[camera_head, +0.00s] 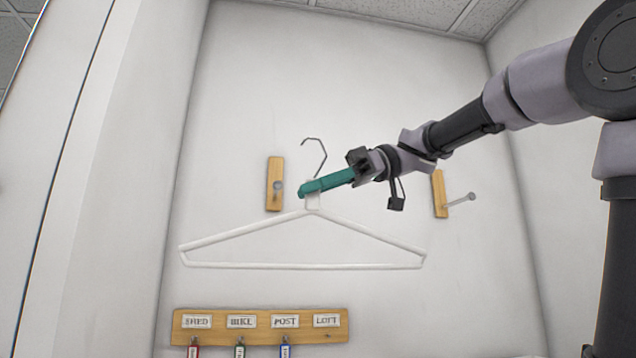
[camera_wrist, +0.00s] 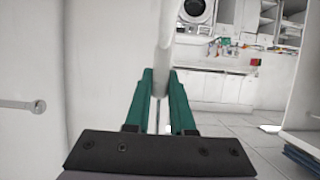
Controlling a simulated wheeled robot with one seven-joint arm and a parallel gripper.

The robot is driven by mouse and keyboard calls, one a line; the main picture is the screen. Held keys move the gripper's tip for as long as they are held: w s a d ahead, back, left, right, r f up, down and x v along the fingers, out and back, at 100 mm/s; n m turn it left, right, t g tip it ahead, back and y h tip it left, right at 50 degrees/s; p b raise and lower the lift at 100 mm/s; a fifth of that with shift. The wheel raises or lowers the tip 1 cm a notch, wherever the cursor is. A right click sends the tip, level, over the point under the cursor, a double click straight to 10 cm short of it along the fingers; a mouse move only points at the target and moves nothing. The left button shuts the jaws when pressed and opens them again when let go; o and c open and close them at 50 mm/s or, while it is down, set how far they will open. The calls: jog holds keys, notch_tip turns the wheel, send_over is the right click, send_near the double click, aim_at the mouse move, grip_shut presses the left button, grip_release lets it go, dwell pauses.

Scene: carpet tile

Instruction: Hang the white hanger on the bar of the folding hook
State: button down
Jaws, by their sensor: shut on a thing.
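The white hanger (camera_head: 300,266) is held up in front of the white wall, its long bar nearly level and its metal hook (camera_head: 321,150) pointing up. My gripper (camera_head: 306,190) has teal fingers shut on the hanger's neck, just below the hook. In the wrist view the white neck (camera_wrist: 165,45) runs between the fingers (camera_wrist: 161,80). Two wooden plates with metal pegs are on the wall. The left plate (camera_head: 274,170) shows a peg nearly end-on, close behind the hanger. The right plate (camera_head: 438,185) has a bar (camera_head: 460,199) sticking out. I cannot tell which is the folding hook.
A wooden key rack (camera_head: 262,338) with labels and several coloured key tags is on the wall below the hanger. A metal peg (camera_wrist: 22,105) with a round head shows at the left in the wrist view. The wall above the hanger is clear.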

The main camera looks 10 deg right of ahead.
jog(key=w, duration=2.5)
jog(key=shift+x, duration=2.75)
jog(key=shift+w, duration=0.15)
jog(key=c, duration=0.7)
grip_release()
jog(key=v, duration=1)
jog(key=shift+d+r, duration=0.25)
jog(key=shift+d, duration=0.1)
